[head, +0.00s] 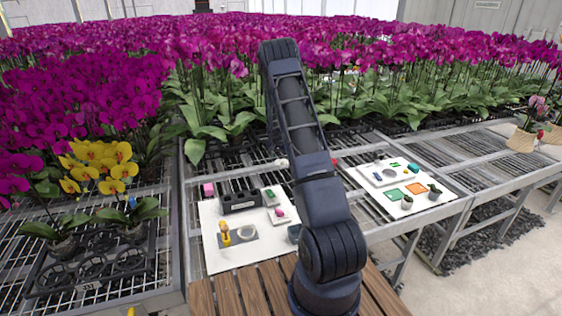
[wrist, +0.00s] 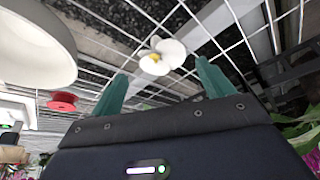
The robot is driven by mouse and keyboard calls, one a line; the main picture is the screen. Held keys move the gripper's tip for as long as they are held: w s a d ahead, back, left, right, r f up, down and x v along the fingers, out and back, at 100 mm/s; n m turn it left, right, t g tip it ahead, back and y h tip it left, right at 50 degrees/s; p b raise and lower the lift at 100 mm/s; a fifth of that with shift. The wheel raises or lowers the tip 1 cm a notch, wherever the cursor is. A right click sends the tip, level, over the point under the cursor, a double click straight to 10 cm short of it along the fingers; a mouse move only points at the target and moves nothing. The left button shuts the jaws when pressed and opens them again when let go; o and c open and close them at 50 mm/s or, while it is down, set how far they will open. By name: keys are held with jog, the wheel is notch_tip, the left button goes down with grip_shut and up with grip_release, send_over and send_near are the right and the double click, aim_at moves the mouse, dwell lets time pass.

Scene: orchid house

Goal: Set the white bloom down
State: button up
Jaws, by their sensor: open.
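The white bloom (wrist: 172,52), with a yellow centre, shows in the wrist view just past my fingertips, over the wire mesh of the bench. My gripper (wrist: 161,66) is open, with one teal finger to each side below the bloom, and neither finger visibly grips it. I cannot tell whether the bloom rests fully on the mesh. In the head view my arm hides the gripper, and I cannot make out the bloom for certain.
White boards (head: 215,260) with small items lie on the benches. Potted magenta orchids (head: 100,85) fill the back; yellow orchids (head: 105,160) stand left.

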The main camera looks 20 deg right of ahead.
jog(key=s+a+r+n+y, duration=0.1)
jog(key=s+a+r, duration=0.2)
jog(key=s+r, duration=0.65)
jog(key=s+a+r+n, duration=0.1)
jog(key=s+a+r, duration=0.35)
jog(key=r, duration=0.75)
jog(key=s+a+r+n+y, duration=0.1)
jog(key=s+r, duration=0.9)
jog(key=r, duration=0.1)
jog(key=s+a+r+n, duration=0.1)
jog(key=s+a+r, duration=0.1)
jog(key=s, duration=0.8)
jog(key=s+a+r+n, duration=0.1)
jog(key=s+a+r, duration=0.1)
jog(key=s, duration=0.9)
jog(key=s+a+r+n, duration=0.2)
jog(key=s+a, duration=0.1)
jog(key=s, duration=0.7)
jog(key=shift+s+r+t+y, duration=0.15)
jog(key=shift+s+t+y, duration=0.15)
jog(key=shift+s+t, duration=0.1)
